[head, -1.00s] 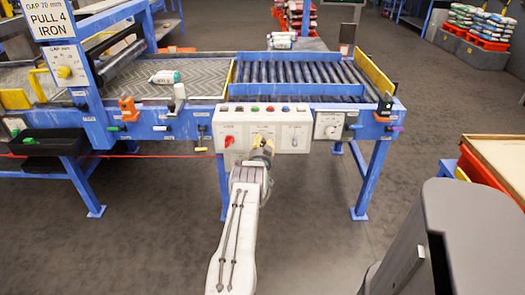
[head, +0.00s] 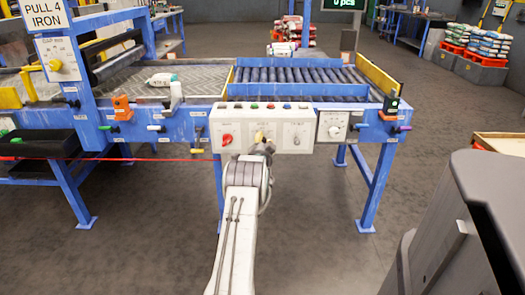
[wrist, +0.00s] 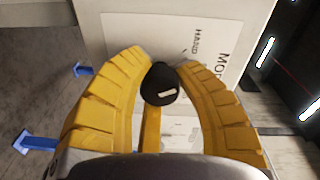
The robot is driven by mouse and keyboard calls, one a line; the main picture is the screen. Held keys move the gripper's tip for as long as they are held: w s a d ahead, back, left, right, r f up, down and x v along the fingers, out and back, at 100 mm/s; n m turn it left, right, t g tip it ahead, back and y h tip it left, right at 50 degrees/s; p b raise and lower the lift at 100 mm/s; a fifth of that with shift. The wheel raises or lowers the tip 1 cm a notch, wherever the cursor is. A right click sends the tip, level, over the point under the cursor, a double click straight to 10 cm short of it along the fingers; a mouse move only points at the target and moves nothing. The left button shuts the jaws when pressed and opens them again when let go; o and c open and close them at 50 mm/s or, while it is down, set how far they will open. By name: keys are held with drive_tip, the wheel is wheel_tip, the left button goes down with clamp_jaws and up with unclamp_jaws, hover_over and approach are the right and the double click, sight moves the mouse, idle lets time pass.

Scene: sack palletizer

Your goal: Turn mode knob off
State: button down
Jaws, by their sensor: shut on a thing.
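The mode knob (wrist: 160,84) is a round black knob with a short white mark, on a white panel plate printed "MOD…" and "HAND" in the wrist view. The yellow fingers of my gripper (wrist: 162,66) curve in around it from both sides and are shut on it. In the head view my gripper (head: 262,143) is at the middle section of the white control panel (head: 247,113) and hides the knob there. The white mark slants in the wrist view; which label it points to I cannot tell.
A red rotary switch (head: 226,140) is left of my gripper on the panel, and a small toggle (head: 296,141) is to the right. Another dial box (head: 333,126) is farther right. The blue roller conveyor (head: 300,75) stands behind the panel. Grey floor is open in front.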

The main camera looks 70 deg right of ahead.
drive_tip(key=b, duration=0.2)
drive_tip(key=shift+s+m+b, duration=0.1)
drive_tip(key=shift+m+b, duration=0.2)
drive_tip(key=shift+b, duration=0.1)
drive_tip(key=shift+r+b, duration=0.15)
drive_tip(key=shift+b, duration=0.2)
drive_tip(key=c, duration=0.9)
unclamp_jaws()
drive_tip(key=shift+a, duration=0.1)
drive_tip(key=shift+o, duration=0.2)
drive_tip(key=v, duration=1.2)
